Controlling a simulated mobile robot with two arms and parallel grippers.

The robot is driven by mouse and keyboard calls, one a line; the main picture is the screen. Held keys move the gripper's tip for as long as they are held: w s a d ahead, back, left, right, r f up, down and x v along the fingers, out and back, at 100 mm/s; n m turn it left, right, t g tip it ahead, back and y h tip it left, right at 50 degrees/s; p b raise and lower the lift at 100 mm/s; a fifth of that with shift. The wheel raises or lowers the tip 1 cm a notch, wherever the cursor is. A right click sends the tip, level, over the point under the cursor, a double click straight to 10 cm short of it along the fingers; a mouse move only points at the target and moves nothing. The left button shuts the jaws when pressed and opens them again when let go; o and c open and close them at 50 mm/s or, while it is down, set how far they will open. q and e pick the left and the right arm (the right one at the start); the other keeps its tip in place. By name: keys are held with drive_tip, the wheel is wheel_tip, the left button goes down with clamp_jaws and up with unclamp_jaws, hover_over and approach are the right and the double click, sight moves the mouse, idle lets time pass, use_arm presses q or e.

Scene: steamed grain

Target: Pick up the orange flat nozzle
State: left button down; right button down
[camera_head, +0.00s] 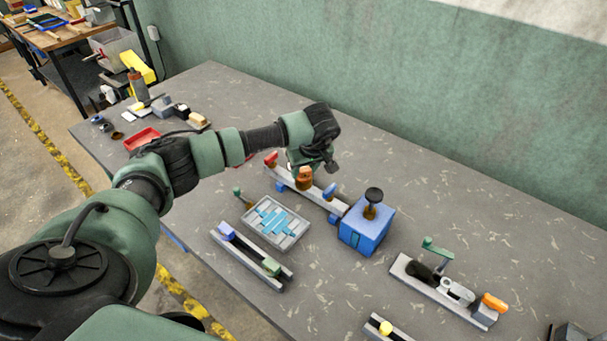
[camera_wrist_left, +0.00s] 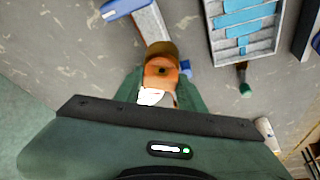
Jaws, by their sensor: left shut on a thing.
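The orange flat nozzle (camera_head: 304,173), with a brown lower part, is at the grey rail (camera_head: 333,202) near the middle of the table in the head view. My left gripper (camera_head: 309,164) comes down over it from above and is shut on it. In the left wrist view the orange nozzle (camera_wrist_left: 161,71) sits between the green fingers of my left gripper (camera_wrist_left: 160,90), with its brown part beyond the fingertips. I cannot tell whether it is clear of the rail. My right gripper is not in view.
On the rail are a red piece (camera_head: 271,158) and a blue piece (camera_head: 329,191). A blue box (camera_head: 366,231) with a dark knob stands at its right end. A grey tray (camera_head: 294,236) with blue pieces lies in front. The table's back right is clear.

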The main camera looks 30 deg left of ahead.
sight(304, 171)
use_arm(q)
drive_tip(key=shift+r, duration=0.15)
drive_tip(key=shift+r+b, duration=0.3)
drive_tip(key=shift+r, duration=0.3)
wheel_tip(304, 171, up, 19)
drive_tip(key=b, duration=0.4)
drive_tip(key=shift+f+b, duration=0.2)
drive_tip(key=shift+b, duration=0.15)
